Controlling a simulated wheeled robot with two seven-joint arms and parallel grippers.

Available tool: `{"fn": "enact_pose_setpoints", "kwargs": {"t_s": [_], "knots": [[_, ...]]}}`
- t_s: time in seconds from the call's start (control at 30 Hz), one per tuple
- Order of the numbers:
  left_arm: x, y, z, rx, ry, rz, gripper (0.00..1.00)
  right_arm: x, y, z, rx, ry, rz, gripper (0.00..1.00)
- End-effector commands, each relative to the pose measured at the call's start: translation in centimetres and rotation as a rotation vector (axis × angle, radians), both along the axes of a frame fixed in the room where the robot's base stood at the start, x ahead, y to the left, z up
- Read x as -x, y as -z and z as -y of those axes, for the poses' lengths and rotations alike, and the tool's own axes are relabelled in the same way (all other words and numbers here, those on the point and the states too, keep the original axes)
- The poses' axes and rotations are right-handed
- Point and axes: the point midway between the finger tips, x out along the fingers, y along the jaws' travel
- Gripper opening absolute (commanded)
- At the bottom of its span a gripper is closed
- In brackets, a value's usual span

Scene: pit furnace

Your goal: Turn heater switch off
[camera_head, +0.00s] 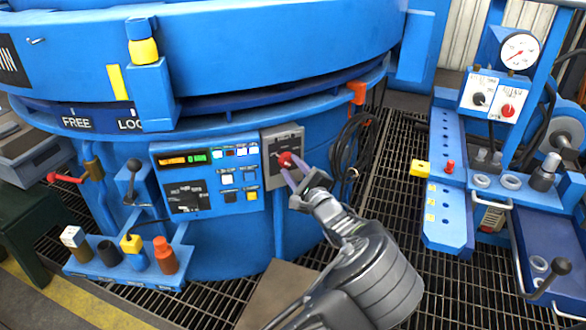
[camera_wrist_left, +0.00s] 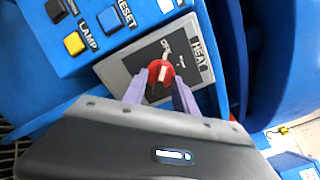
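The heater switch is a red rotary knob (camera_wrist_left: 160,73) with a pale mark, on a grey panel (camera_wrist_left: 115,70) labelled HEAT. In the head view the knob (camera_head: 286,159) sits on the grey panel (camera_head: 271,175) on the furnace front. My left gripper (camera_head: 297,170) is at the knob, with its purple fingers reaching toward it. In the left wrist view the fingers of the left gripper (camera_wrist_left: 160,88) stand on either side of the knob, very close to it. I cannot tell whether they press on it. The knob's exact setting is unclear. My right gripper is not in view.
Left of the knob is a blue control panel (camera_head: 210,178) with displays and several buttons. Black cable coils (camera_head: 352,145) hang to the right. A blue gauge stand (camera_head: 503,120) is farther right. A peg rack (camera_head: 130,262) and lever (camera_head: 132,180) are at left.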

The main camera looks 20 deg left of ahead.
Motion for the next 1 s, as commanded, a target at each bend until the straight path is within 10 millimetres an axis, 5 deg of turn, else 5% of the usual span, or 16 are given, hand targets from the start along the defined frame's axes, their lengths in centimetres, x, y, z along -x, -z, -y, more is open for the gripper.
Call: {"fn": "enact_pose_setpoints", "kwargs": {"t_s": [0.5,1.0], "knots": [[4.4,-0.1,5.4,0.001,0.002,-0.001,0.34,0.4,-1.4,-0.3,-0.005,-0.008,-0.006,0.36],[4.8,0.0,5.9,0.001,0.001,0.000,0.34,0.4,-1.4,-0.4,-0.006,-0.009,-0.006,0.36]]}}
